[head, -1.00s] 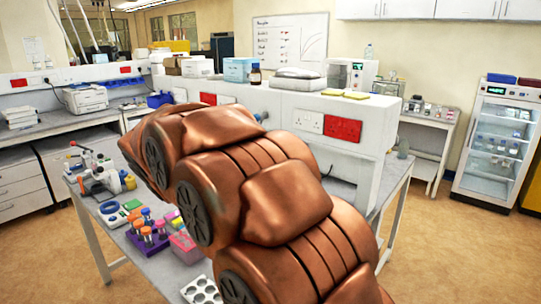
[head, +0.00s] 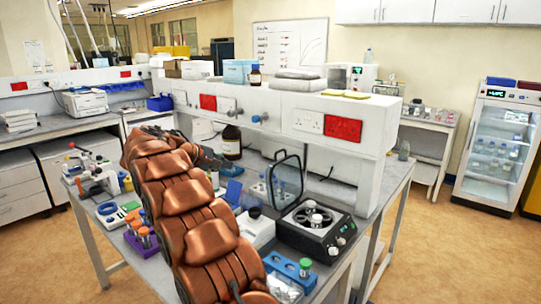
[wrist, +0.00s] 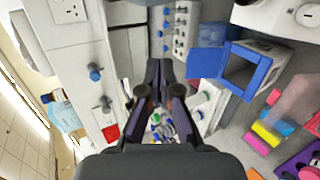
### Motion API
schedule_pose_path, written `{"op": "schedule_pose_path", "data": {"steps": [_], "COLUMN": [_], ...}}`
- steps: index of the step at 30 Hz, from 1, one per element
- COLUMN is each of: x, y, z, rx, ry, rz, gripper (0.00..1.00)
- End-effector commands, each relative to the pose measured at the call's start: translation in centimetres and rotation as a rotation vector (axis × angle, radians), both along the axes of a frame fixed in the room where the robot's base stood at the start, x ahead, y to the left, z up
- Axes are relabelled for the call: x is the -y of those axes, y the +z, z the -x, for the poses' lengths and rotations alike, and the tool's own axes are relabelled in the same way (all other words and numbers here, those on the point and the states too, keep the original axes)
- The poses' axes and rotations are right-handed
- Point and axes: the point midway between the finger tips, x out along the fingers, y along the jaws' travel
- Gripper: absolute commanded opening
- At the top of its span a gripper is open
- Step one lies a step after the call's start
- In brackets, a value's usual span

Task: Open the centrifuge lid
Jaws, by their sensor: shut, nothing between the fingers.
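The centrifuge (head: 318,232) is a dark-topped box with a rotor and a round knob, on the right part of the bench. Its lid (head: 286,182), a dark frame with a clear pane, stands raised and upright at the back left of the body. The rotor is uncovered. My gripper (wrist: 158,72) is shut and empty in the wrist view. In the head view it is at the far end of my copper arm, mostly hidden, left of the lid and apart from it. I cannot make out the centrifuge in the wrist view.
A brown bottle (head: 231,142) stands at the back of the bench near my gripper. A white device (head: 255,229) sits left of the centrifuge and a blue tube rack (head: 290,270) in front. A white shelf unit (head: 375,135) runs behind. Coloured racks are on the left.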

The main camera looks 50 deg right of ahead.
Motion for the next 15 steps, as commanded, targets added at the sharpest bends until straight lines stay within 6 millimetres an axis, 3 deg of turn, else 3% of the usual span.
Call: {"op": "schedule_pose_path", "data": {"steps": [6, 15], "x": [3.2, 6.7], "y": [-0.2, -0.4], "z": [-3.0, -5.0], "rx": [0.011, 0.024], "ry": [-0.029, -0.088], "rz": [0.127, 0.299], "gripper": [0.00, 0.00]}}
